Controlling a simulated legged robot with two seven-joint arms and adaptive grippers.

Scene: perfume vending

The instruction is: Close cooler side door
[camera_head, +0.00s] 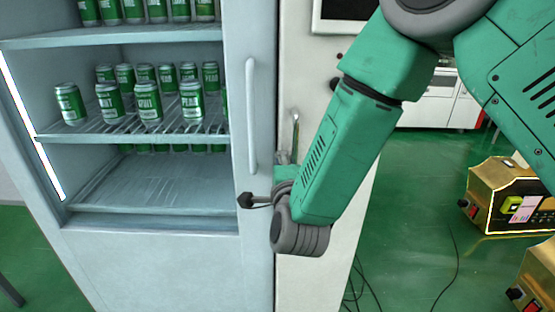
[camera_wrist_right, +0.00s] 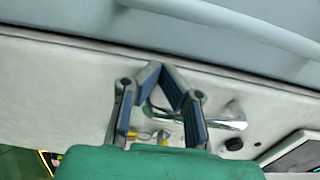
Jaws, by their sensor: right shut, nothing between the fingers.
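The cooler (camera_head: 150,235) stands at the left in the head view, with green cans on its shelves. A long pale vertical handle (camera_head: 251,115) is on its right front edge; it also crosses the top of the wrist view (camera_wrist_right: 225,22). Beside the cooler is a white panel (camera_head: 300,280). A metal handle (camera_wrist_right: 225,122) shows on this panel in the wrist view. My right gripper (camera_wrist_right: 160,68) is shut and empty in front of the panel, its fingertips together below a dark seam. In the head view my forearm largely hides it. My left gripper is out of view.
Green cans (camera_head: 148,105) stand on the cooler's middle shelf. A dark screen (camera_head: 345,10) is on the white panel. Gold boxes (camera_head: 490,195) and cables lie on the green floor at the right. Open floor lies between the panel and the boxes.

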